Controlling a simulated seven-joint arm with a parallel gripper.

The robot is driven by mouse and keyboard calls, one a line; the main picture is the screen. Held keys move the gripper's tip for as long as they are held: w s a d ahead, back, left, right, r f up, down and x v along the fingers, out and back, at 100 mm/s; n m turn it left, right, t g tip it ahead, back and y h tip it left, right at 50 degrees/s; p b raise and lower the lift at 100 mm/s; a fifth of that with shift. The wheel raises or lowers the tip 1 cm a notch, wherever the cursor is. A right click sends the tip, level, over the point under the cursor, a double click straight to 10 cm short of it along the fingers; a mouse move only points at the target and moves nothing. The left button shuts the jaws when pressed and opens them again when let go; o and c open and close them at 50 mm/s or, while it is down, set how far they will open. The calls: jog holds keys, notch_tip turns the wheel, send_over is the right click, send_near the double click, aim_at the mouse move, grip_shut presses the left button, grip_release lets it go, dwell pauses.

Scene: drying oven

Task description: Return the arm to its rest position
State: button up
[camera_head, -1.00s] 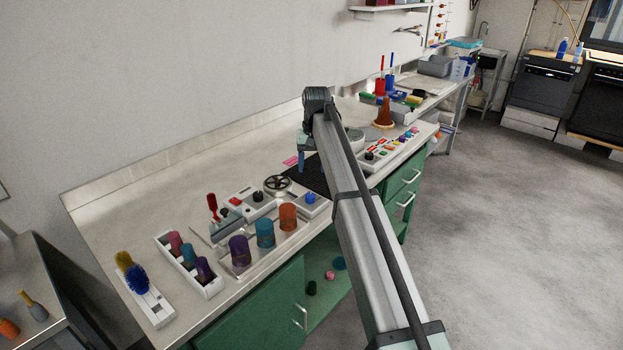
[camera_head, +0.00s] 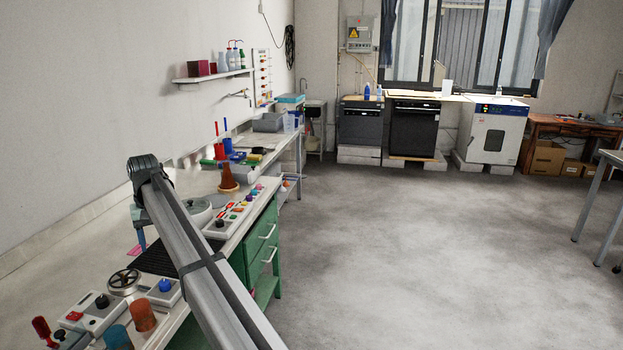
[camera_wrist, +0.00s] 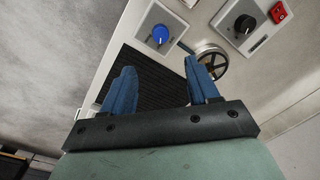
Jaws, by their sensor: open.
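My gripper (camera_wrist: 162,88) shows in the wrist view with its two blue fingers spread apart and nothing between them. It points down over the bench, above a black ribbed mat (camera_wrist: 150,78). In the head view my arm reaches over the bench, and the gripper end (camera_head: 138,216) is mostly hidden behind the arm. The gap between the fingers cannot be seen there.
The bench (camera_head: 62,240) holds a handwheel (camera_head: 124,281), a blue-knob box (camera_head: 164,292), orange (camera_head: 142,315) and teal cups (camera_head: 118,338), and a brown cone (camera_head: 228,180). A white drying oven (camera_head: 494,134) stands at the back. The floor (camera_head: 420,240) to the right is clear.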

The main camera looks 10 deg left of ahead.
jog(key=w+d+f+m+g+h, duration=0.1)
jog(key=w+d+f+m, duration=0.15)
jog(key=d+f, duration=1.45)
jog(key=w+d+f+m+g, duration=0.1)
jog(key=w+d+f, duration=0.2)
jog(key=d+f, duration=1.35)
jog(key=s+d+f+m+g, duration=0.1)
jog(key=s+d+f, duration=0.3)
jog(key=d+f, duration=0.5)
jog(key=s+d+f+m, duration=0.1)
jog(key=s+d+f, duration=0.3)
jog(key=d+f, duration=0.4)
jog(key=s+d+f+g, duration=0.1)
jog(key=s+d+f, duration=0.6)
jog(key=s+d, duration=0.35)
jog(key=s+d+f+m, duration=0.1)
jog(key=s+d, duration=0.3)
jog(key=s, duration=0.4)
jog(key=s+d+f+m+g, duration=0.1)
jog(key=s+d, duration=0.3)
jog(key=s, duration=0.3)
jog(key=s+d+f+m+g, duration=0.1)
jog(key=s+d, duration=0.3)
jog(key=s, duration=0.4)
jog(key=shift+s+d+f+y, duration=0.3)
jog(key=shift+s+d+f, duration=0.1)
jog(key=shift+f, duration=0.2)
